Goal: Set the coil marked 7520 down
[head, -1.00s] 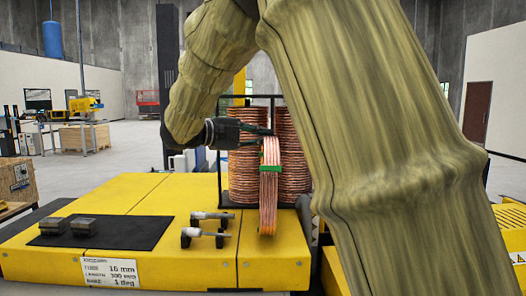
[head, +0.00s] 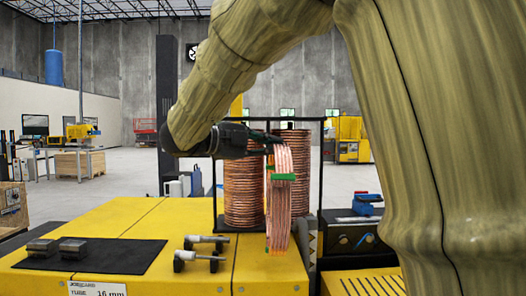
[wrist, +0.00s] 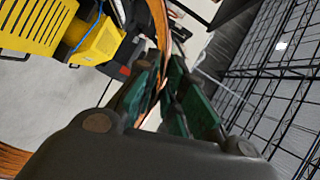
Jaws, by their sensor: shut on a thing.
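A copper coil (head: 280,212) with a green band hangs edge-on from my gripper (head: 272,145) in the head view. My gripper is shut on its upper rim. The coil's lower edge overlaps the right end of the yellow bench in the picture; I cannot tell whether it touches. No marking is readable on it. In the wrist view the green-padded fingers (wrist: 160,95) close around a thin copper arc (wrist: 158,25). Two tall stacks of copper coils, a left one (head: 243,190) and a right one (head: 298,160), stand behind the held coil, partly hidden by it.
The yellow bench (head: 130,215) bears a black mat (head: 100,262) with two metal blocks and two small clamp-like tools (head: 200,252). A black frame (head: 319,165) surrounds the stacks. A yellow machine with a blue part (head: 365,203) is at the right.

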